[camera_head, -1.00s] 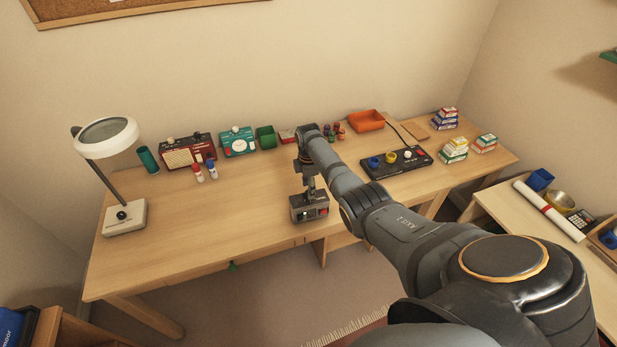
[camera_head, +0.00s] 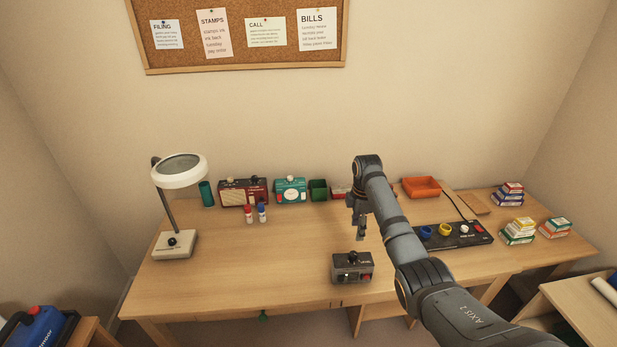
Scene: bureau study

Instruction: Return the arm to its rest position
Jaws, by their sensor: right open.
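My right arm comes in from the lower right and reaches over the desk (camera_head: 230,285). My right gripper (camera_head: 361,236) hangs from its end, pointing down, open and empty. It is above and behind a small dark grey box (camera_head: 352,270) with a black knob and a red button, which sits at the desk's front edge. The gripper is apart from the box. My left gripper is not in view.
A magnifier lamp (camera_head: 178,243) stands at the left. Red (camera_head: 243,192) and teal (camera_head: 290,190) devices, a green bin (camera_head: 318,190) and an orange tray (camera_head: 421,187) line the back. A black panel (camera_head: 455,236) and stacked boxes are at right. The desk's middle is clear.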

